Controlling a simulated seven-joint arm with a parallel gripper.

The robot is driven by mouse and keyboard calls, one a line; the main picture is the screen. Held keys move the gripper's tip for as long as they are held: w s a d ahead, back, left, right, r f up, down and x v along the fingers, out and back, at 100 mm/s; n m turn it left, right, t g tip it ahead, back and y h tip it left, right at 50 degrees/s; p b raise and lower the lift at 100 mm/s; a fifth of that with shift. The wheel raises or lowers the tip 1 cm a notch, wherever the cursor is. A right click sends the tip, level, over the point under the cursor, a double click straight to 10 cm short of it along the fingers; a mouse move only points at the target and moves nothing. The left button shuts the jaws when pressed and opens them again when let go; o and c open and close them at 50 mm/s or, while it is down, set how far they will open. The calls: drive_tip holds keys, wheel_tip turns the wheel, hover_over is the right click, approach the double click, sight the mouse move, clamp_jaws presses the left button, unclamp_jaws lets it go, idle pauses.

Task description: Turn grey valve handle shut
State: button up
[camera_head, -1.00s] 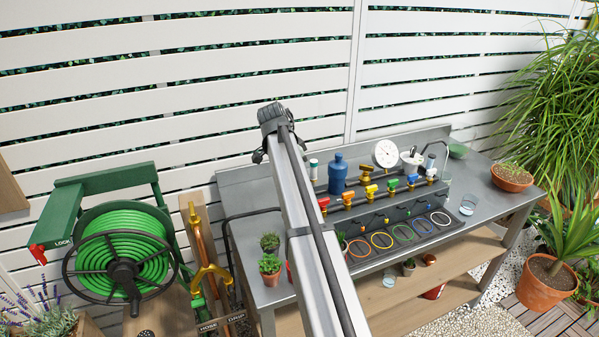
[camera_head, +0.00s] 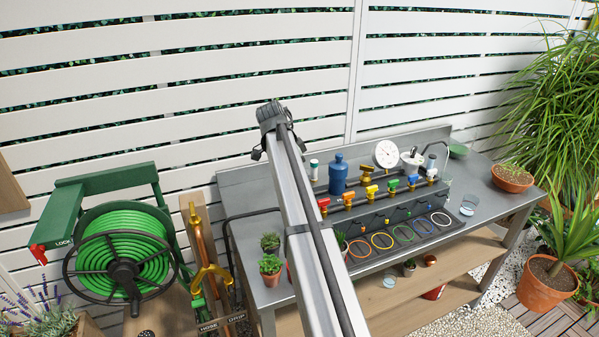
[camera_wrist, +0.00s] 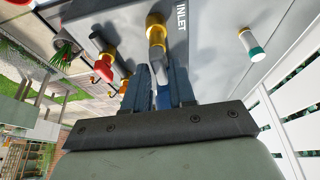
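In the wrist view, a brass valve body (camera_wrist: 156,32) stands beside the INLET lettering. A grey valve handle (camera_wrist: 158,72) reaches from it toward my gripper (camera_wrist: 161,82). My gripper's two dark blue-grey fingers are close together, one on each side of the handle, and appear shut on it. How firmly they touch it is hard to see. In the head view, my arm covers part of the bench. My gripper and the grey handle cannot be made out there. A brass fitting (camera_head: 365,168) shows behind the row of coloured valves.
Red, orange, yellow, green and blue valves (camera_head: 369,192) line the manifold, with coloured rings in front. A blue bottle (camera_head: 338,175), a round gauge (camera_head: 387,154) and a glass (camera_head: 468,205) stand on the metal bench (camera_head: 262,297). A green hose reel (camera_head: 122,262) is at left.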

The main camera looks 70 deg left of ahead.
drive_tip(key=shift+o, duration=1.2)
drive_tip(key=v, duration=1.3)
drive_tip(key=shift+s+r, duration=0.15)
drive_tip(key=shift+r, duration=0.15)
